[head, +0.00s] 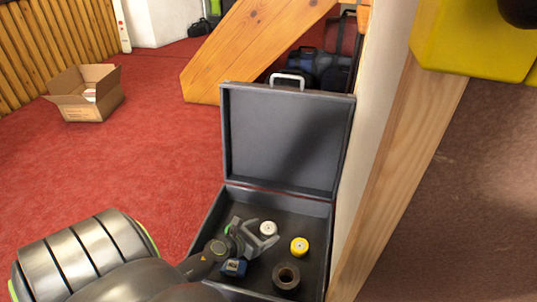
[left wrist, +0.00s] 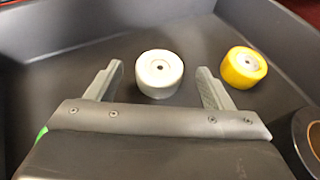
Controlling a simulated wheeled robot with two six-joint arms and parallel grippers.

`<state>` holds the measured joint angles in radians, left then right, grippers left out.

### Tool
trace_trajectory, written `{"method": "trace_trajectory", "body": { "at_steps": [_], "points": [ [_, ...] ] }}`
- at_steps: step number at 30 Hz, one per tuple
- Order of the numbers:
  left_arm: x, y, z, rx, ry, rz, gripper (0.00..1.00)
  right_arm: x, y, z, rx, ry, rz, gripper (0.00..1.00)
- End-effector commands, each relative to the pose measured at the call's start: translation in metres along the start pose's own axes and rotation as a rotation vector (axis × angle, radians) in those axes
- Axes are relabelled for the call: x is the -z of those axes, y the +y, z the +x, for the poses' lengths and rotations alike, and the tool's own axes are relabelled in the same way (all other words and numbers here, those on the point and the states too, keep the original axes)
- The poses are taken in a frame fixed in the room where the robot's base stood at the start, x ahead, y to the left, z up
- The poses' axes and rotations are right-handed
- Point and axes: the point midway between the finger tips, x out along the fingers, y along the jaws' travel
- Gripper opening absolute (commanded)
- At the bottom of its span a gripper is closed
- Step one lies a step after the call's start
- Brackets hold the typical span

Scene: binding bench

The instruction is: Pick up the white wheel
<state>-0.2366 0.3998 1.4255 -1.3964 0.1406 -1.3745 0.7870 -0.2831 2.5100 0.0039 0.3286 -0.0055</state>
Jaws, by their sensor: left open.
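The white wheel (head: 268,228) lies flat on the floor of an open dark case (head: 328,235), and it also shows in the left wrist view (left wrist: 159,73). My left gripper (head: 264,232) is down inside the case, open and empty. In the left wrist view its two fingers (left wrist: 157,88) point toward the white wheel, with the wheel between and slightly beyond their tips. My right gripper does not show.
A yellow wheel (head: 299,246) lies right of the white one, close to the right finger. The case lid (head: 285,140) stands open behind; a wooden post (head: 395,160) is at right.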

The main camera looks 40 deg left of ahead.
Motion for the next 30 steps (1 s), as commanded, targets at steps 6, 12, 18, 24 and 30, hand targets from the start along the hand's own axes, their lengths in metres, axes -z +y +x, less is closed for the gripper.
{"method": "trace_trajectory", "body": {
  "at_steps": [6,12,18,24,30],
  "points": [
    [0.002,0.000,0.033,-0.001,-0.001,0.000,0.75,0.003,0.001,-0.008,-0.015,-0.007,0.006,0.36],
    [0.002,0.000,0.039,-0.001,0.002,-0.001,0.75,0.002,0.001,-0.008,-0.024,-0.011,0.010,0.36],
    [0.001,0.000,0.039,-0.001,0.001,0.000,0.65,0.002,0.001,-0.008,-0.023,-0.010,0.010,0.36],
    [0.001,0.000,0.039,-0.001,0.000,0.000,0.39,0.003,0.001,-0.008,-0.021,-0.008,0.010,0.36],
    [0.000,0.000,0.039,-0.001,-0.001,0.001,0.26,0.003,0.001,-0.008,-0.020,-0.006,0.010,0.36]
  ]
}}
